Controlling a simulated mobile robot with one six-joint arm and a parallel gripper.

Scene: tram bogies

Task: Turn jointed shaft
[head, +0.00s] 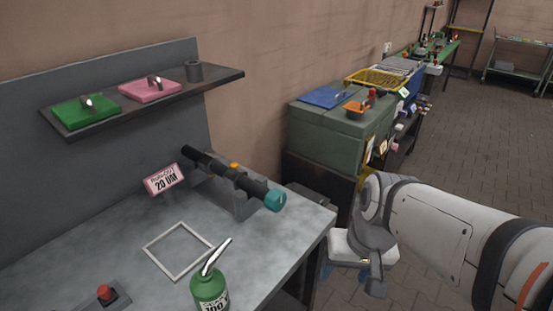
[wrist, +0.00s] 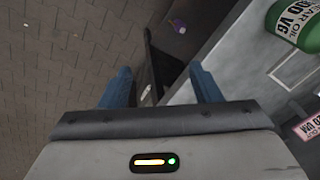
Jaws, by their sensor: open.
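The jointed shaft (head: 222,170) is a black rod lying in a grey stand (head: 222,195) on the grey bench, in the head view. It has an orange part (head: 234,166) near its middle and a teal end (head: 275,200) facing right and toward me. My gripper (wrist: 162,85) is open and empty, with blue fingers apart, in the wrist view. It is off the bench's right edge, to the right of the shaft and not touching it. The shaft does not show in the wrist view.
A green oil bottle (head: 210,290), a white square outline (head: 178,250), a pink sign (head: 164,180) and a red button (head: 104,292) are on the bench. A shelf (head: 190,82) hangs behind. A green cabinet (head: 322,132) stands behind right. Paved floor (head: 500,125) is clear at right.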

